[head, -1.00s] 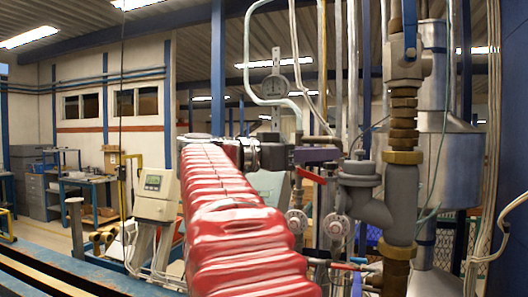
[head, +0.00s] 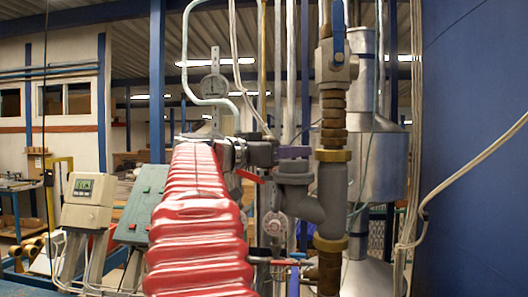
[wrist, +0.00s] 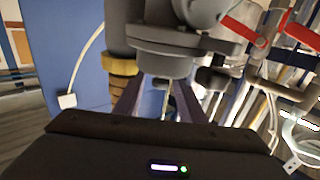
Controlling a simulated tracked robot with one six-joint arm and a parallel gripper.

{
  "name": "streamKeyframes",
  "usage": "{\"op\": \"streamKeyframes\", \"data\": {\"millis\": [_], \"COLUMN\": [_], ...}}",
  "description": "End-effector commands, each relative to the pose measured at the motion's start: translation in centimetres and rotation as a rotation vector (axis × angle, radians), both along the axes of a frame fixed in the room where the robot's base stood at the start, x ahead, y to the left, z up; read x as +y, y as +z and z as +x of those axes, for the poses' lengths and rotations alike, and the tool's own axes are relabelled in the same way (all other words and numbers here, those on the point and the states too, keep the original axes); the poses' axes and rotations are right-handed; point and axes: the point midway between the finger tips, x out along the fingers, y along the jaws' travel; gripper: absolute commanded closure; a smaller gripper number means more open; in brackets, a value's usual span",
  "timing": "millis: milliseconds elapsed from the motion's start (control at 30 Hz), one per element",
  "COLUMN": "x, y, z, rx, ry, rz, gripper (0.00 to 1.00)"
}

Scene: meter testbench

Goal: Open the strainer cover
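The strainer (head: 328,208) is a grey Y-shaped body on the vertical pipe, with a side branch at its left. Its round grey cover (head: 294,168) tops that branch and seems to be in place. My gripper (head: 300,152) is just above the cover in the head view, with purple fingers pointing right. In the wrist view, the two fingers (wrist: 160,92) are apart with no object clearly held between them. A round grey flanged part (wrist: 165,62) shows just beyond the fingertips, likely the strainer cover. I cannot tell whether the fingers touch it.
A red lever (head: 249,176) and a round valve (head: 273,225) are close to the gripper. A metal tank (head: 378,165) and blue wall (head: 475,150) stand right.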

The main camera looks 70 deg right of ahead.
Motion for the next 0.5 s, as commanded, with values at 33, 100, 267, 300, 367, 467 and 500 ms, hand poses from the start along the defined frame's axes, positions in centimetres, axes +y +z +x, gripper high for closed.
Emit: {"op": "streamKeyframes", "data": {"millis": [33,100,267,300,367,467,500], "x": [-0.30,-0.54,-0.66,-0.65,-0.65,-0.64,-0.63], "y": [0.00,0.00,0.01,0.01,0.01,0.01,0.01], "z": [-0.22,-0.32,-0.37,-0.37,-0.36,-0.36,-0.35], "rx": [0.000,0.000,0.000,0.000,0.000,0.000,0.000], "ry": [-0.001,0.000,0.001,0.001,0.001,0.001,0.001], "rz": [0.000,0.000,0.000,0.000,0.000,0.000,0.000], "gripper": [0.63,0.63,0.63,0.63,0.63,0.68,0.70]}}
